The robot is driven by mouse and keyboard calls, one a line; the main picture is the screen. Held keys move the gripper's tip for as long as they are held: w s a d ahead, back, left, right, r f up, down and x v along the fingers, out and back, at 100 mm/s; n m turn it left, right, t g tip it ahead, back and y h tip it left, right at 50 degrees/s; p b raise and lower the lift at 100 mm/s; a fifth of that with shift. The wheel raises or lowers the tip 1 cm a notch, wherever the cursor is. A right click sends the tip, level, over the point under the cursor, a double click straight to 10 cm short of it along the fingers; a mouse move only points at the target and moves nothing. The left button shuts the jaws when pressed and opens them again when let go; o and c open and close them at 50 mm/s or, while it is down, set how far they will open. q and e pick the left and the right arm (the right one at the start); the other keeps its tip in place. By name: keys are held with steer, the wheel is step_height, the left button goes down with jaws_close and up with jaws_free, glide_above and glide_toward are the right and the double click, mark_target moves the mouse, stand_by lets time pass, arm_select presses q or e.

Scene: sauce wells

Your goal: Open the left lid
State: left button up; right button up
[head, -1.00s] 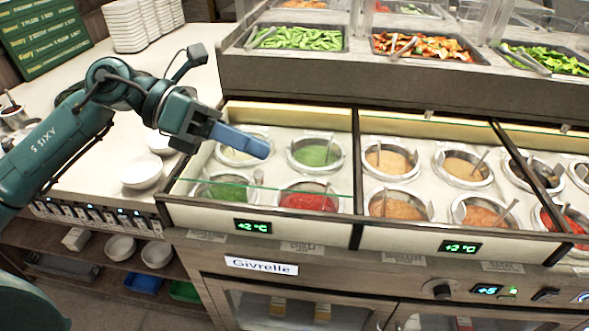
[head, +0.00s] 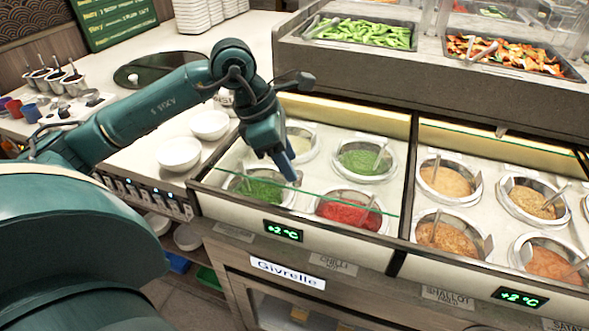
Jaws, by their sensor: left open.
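The left lid (head: 315,192) is a clear glass pane over the left bay of the sauce counter. Its green front edge runs across in front of the wells, and the pane looks closed. Beneath it are wells of white, green and red sauce. My left gripper (head: 289,172) has blue fingers and points down over the left bay, just behind the green edge in the picture. It is open, with nothing seen in it. I cannot tell whether the fingertips touch the glass. The gripper hides part of the white sauce well. My right gripper is out of view.
A dark divider (head: 408,180) separates the left bay from the middle bay of brown sauces. A raised shelf with vegetable trays (head: 360,34) stands behind. White bowls (head: 180,153) sit on the counter to the left, beneath my left arm.

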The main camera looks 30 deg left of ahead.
arm_select(q)
steer(key=shift+x, duration=1.75)
jaws_close()
